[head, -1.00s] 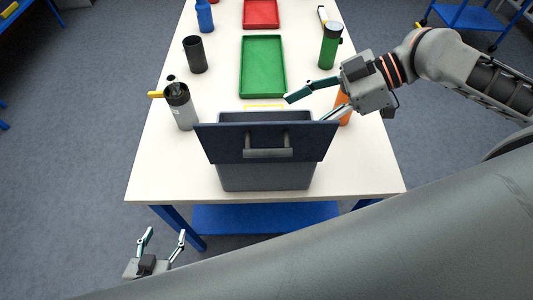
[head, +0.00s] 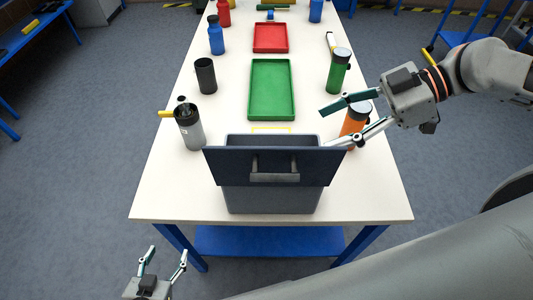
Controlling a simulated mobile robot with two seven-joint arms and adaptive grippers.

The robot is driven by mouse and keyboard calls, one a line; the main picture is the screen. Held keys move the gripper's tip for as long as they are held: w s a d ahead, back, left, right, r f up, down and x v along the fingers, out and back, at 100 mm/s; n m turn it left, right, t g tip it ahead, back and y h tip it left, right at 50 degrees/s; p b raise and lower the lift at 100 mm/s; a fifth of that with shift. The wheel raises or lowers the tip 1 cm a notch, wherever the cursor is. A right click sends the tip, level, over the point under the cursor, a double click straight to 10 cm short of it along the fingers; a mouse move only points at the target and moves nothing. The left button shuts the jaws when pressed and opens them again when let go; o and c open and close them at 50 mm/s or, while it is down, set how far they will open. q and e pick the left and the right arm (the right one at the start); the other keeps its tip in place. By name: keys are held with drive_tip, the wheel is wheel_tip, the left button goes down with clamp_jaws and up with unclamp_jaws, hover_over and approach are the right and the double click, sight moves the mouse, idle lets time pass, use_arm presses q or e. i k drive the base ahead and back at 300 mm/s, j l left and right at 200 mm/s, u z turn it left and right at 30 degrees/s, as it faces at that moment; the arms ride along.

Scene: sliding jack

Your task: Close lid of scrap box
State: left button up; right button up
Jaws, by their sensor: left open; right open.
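The grey scrap box (head: 272,201) stands at the near end of the white table. Its dark blue-grey lid (head: 225,167) is open, tilted up at the near side, with the grey handle (head: 275,177) facing me. The lid hides much of the box's front and inside. My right gripper (head: 325,128) is open and empty, at the box's right rear. Its lower finger reaches close to the lid's upper right corner; I cannot tell whether they touch. My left gripper (head: 168,252) is open and empty, low in front of the table's near left, away from the box.
An orange bottle (head: 354,120) stands beside my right gripper, partly hidden. A grey bottle (head: 189,130) stands left of the box. A green tray (head: 254,89), red tray (head: 270,38), black cup (head: 205,75) and green bottle (head: 338,72) are farther back. The near table corners are clear.

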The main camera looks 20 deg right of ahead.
sight(251, 165)
drive_tip(key=k+l, duration=0.1)
drive_tip(key=l, duration=0.45)
drive_tip(key=k+l, duration=0.1)
drive_tip(key=l, duration=0.45)
drive_tip(key=k+l, duration=0.1)
drive_tip(key=l, duration=0.45)
drive_tip(key=k+l, duration=0.1)
drive_tip(key=l, duration=0.4)
